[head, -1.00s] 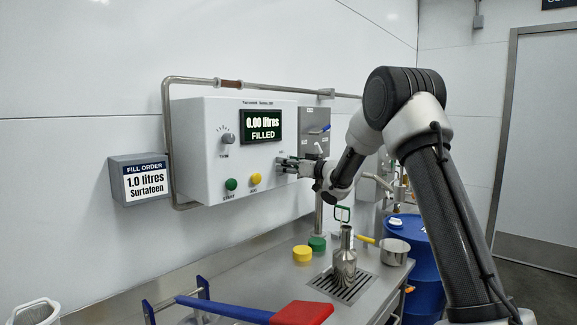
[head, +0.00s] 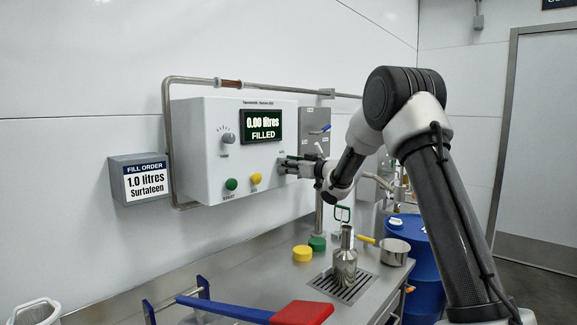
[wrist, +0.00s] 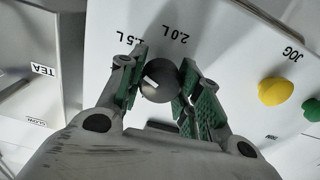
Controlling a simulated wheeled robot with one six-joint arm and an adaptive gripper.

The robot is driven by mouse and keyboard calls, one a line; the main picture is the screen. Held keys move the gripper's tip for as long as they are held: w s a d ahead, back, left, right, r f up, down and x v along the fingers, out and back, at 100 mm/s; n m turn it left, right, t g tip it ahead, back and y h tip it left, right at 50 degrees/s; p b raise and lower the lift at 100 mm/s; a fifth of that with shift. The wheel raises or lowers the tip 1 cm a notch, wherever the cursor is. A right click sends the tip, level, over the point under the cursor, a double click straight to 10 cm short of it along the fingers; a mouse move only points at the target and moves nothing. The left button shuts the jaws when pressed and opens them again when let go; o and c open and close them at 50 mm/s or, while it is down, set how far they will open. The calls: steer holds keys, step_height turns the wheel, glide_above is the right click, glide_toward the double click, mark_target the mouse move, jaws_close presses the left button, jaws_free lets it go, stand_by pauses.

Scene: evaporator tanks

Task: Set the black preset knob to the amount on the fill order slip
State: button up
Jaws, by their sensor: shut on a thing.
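The black preset knob (wrist: 160,84) is between my gripper's fingers in the wrist view, with a short white mark on its face. In the head view my gripper (head: 284,167) is at the right part of the white control box (head: 205,150) and hides the knob. The fill order slip (head: 147,182) reads "1.0 litres Surtafeen". The display (head: 261,126) reads "0.00 litres FILLED".
A green button (head: 231,184), a yellow button (head: 256,179) and a grey knob (head: 228,138) are on the same panel. A metal pipe (head: 168,140) frames the box. A steel bottle (head: 345,262) stands on the drain grate below.

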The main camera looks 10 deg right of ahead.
steer(key=n, duration=1)
steer(key=shift+n, duration=0.3)
steer(key=shift+f, duration=0.1)
stand_by(0.3)
steer(key=o, duration=1)
steer(key=shift+o, duration=0.2)
steer(key=shift+s, duration=0.1)
steer(key=v, duration=1.2)
